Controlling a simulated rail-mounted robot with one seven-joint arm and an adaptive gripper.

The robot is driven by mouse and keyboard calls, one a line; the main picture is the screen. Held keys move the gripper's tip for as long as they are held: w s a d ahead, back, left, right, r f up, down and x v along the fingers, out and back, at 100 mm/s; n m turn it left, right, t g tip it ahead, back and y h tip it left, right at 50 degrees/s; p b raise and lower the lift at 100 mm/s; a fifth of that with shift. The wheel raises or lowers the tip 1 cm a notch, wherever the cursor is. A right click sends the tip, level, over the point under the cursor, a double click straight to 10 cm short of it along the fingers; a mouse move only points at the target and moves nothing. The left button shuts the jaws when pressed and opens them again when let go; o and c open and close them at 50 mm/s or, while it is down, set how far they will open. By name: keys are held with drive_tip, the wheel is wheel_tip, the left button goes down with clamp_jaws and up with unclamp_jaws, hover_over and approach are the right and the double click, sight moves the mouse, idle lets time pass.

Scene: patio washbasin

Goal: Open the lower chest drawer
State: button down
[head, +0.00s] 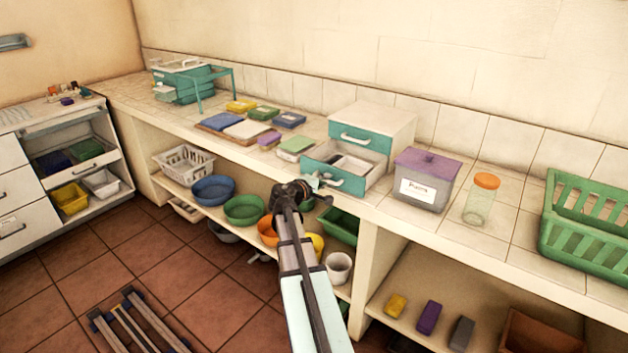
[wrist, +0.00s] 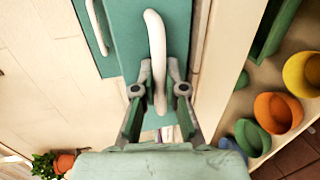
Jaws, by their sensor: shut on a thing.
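The small chest (head: 377,116) stands on the tiled counter, cream with teal drawer fronts. Its upper drawer (head: 362,139) is closed. The lower drawer (head: 336,179) is pulled out toward me, and pale and dark contents show inside it. My gripper (head: 308,183) is at the lower drawer's front in the head view. In the wrist view, the fingers of my gripper (wrist: 159,88) are on either side of the white lower handle (wrist: 157,50) and shut on it. The upper handle (wrist: 96,25) shows to the left. My gripper partly hides the lower handle in the head view.
A purple-lidded bin (head: 427,182) stands close to the right of the chest, then an orange-lidded jar (head: 480,202) and a green basket (head: 590,228). A green-topped box (head: 295,147) sits just left of the open drawer. Bowls, such as a green one (head: 244,210), fill the shelf below.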

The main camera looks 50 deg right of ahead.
drive_tip(key=shift+a, duration=0.25)
drive_tip(key=c, duration=1.5)
unclamp_jaws()
drive_tip(key=v, duration=1.2)
